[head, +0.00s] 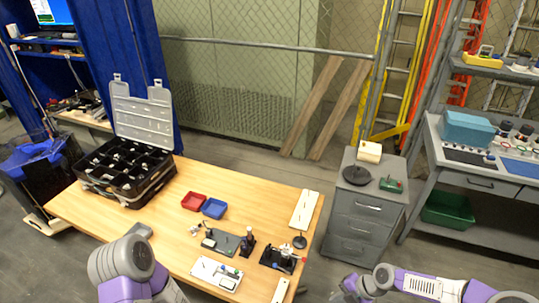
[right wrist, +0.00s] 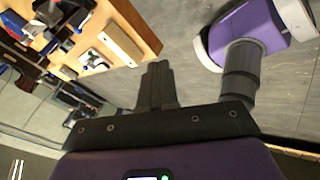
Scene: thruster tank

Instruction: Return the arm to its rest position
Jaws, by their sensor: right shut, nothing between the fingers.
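My right arm comes in at the lower right of the head view, purple and grey. Its gripper (head: 349,289) is at the bottom edge, off the table and over the floor. In the right wrist view the black fingers (right wrist: 156,75) are together, with nothing between them. The wooden table (head: 262,199) lies to the left of this gripper, apart from it. My left arm's purple and grey links show at the lower left of the head view; its gripper is not in view.
The table holds an open black organizer case (head: 124,192), a red bin (head: 194,202), a blue bin (head: 214,209) and small parts. A grey drawer cabinet (head: 363,226) stands right of the table. A workbench (head: 487,182) is at the far right. Floor shows between them.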

